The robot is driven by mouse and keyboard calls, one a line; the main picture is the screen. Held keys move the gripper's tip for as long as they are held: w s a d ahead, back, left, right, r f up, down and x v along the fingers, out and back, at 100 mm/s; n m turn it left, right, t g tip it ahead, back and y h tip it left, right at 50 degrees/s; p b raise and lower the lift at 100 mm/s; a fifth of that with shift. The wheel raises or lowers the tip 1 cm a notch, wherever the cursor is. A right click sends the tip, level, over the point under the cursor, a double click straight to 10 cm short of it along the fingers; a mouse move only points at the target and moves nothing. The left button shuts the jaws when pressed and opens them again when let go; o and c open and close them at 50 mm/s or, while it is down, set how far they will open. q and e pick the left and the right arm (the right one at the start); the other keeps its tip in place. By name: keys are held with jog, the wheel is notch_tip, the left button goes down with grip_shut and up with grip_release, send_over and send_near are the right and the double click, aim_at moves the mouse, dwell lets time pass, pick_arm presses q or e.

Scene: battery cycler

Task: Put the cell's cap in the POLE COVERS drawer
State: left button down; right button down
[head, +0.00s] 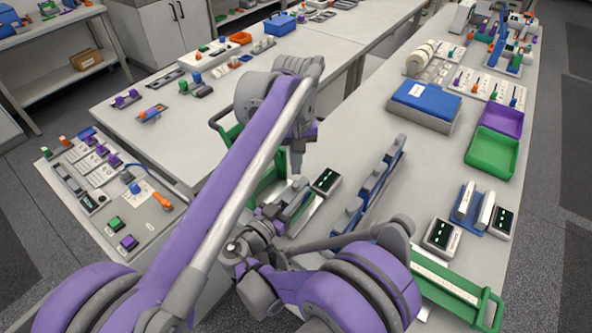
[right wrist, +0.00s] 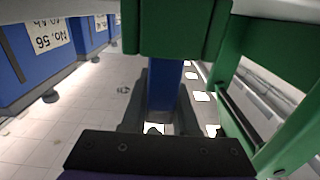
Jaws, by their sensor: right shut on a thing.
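My right gripper (head: 290,208) is over the near part of the bench in the head view. In the right wrist view my right gripper (right wrist: 160,112) is shut on a green part (right wrist: 182,30). I cannot tell whether this part is the cap. My left arm crosses the middle of the head view, and its jaws cannot be made out among the crowded links. A green frame (head: 462,288) with a pale strip is at the right bench's near edge. No drawer label is readable, so I cannot identify the POLE COVERS drawer or the cell.
A blue rack (head: 377,183) and a small dark display (head: 326,181) stand near the arms. Another display (head: 441,236) is further right. A blue-lidded box (head: 426,104) and a green bin (head: 492,152) are behind. In the wrist view a green frame (right wrist: 238,112) is close on the right.

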jog(key=c, duration=0.6)
grip_release()
